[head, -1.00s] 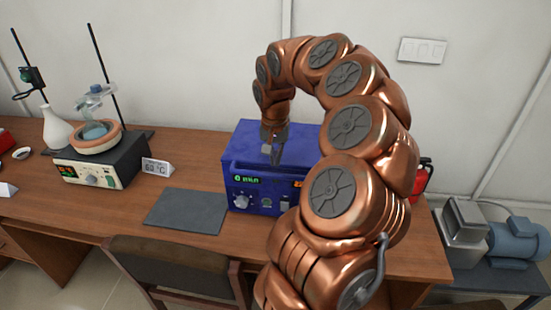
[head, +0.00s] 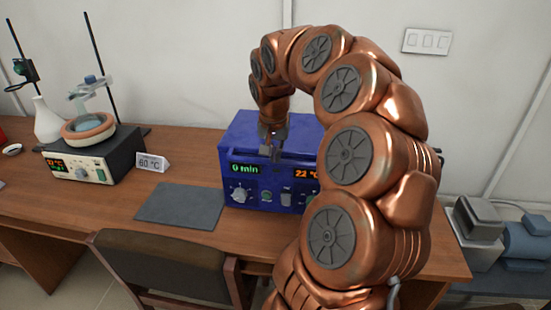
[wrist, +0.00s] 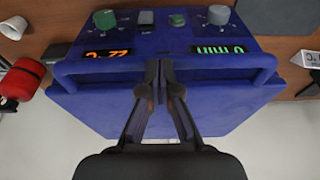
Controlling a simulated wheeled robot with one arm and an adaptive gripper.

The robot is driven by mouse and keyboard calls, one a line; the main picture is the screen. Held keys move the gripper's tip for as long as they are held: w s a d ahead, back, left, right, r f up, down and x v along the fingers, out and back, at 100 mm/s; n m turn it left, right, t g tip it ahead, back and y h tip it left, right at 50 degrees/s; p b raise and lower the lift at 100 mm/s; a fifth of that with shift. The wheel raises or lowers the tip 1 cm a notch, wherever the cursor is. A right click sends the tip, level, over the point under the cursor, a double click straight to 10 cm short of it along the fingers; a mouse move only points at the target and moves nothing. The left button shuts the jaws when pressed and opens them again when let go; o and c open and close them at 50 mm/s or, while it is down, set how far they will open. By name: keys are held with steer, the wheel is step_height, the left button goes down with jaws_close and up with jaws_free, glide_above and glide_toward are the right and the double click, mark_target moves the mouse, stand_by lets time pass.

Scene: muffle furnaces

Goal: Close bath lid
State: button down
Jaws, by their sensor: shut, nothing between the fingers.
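The blue bath (head: 235,192) stands on the wooden table in the head view, its front panel showing "0 min" and "22 °C". Its blue lid (head: 240,130) looks flat on top; my arm hides its right part. In the wrist view the lid (wrist: 100,105) fills the middle, with a blue bar handle (wrist: 95,67) along the panel side. My gripper (head: 272,156) points down at the front edge of the lid. In the wrist view my gripper (wrist: 165,70) has its fingers together, empty, over the middle of the handle. I cannot tell whether they touch it.
A dark grey mat (head: 180,206) lies left of the bath. A heater with a round bowl (head: 88,130) and a "60 °C" sign (head: 152,162) stand further left. A chair (head: 165,265) is in front. A red extinguisher (wrist: 22,82) shows beside the bath.

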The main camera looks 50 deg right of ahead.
steer(key=shift+s+a+f, duration=0.15)
steer(key=shift+f, duration=0.35)
steer(key=b+v, duration=0.1)
steer(key=v, duration=1.3)
steer(key=shift+w+d+r, duration=0.3)
steer(key=shift+d+r, duration=0.05)
steer(key=shift+r, duration=0.15)
